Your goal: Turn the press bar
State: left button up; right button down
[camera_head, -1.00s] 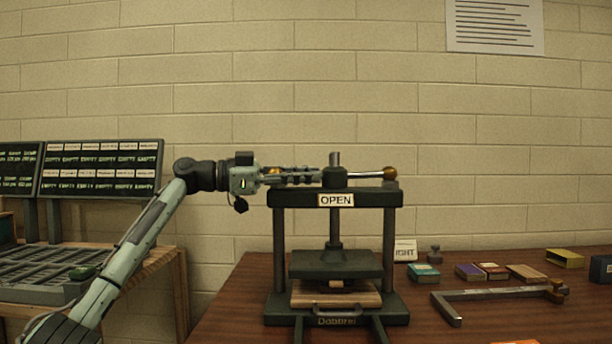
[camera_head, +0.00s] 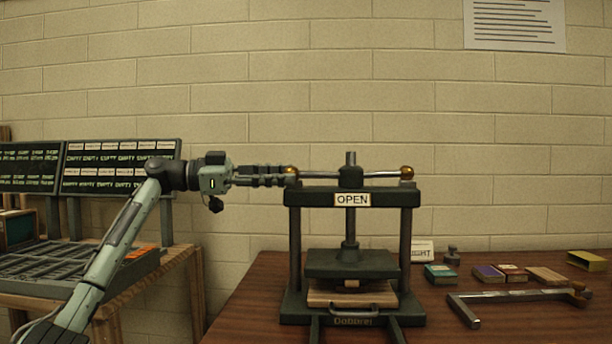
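The press (camera_head: 298,240) stands on the wooden table with an "OPEN" label on its top beam. Its press bar (camera_head: 382,175) lies level through the hub on top, with an orange-brown knob at each end. My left gripper (camera_head: 292,176) reaches in level from the left, its fingertips at the bar's left knob (camera_head: 291,170). The fingers overlap the knob in this view, so I cannot tell whether they grip it. The platen (camera_head: 352,263) sits above a wooden board (camera_head: 322,298) with a handle in front. My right gripper is out of view.
Small coloured boxes (camera_head: 441,275), a metal L-shaped tool (camera_head: 510,295) and a small weight (camera_head: 452,256) lie right of the press. A compartment tray (camera_head: 75,275) and dark label boards (camera_head: 118,170) are at left. The wall is behind.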

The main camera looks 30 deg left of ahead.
pick_arm(q)
jog(key=shift+v, duration=1.65)
jog(key=shift+d, duration=0.1)
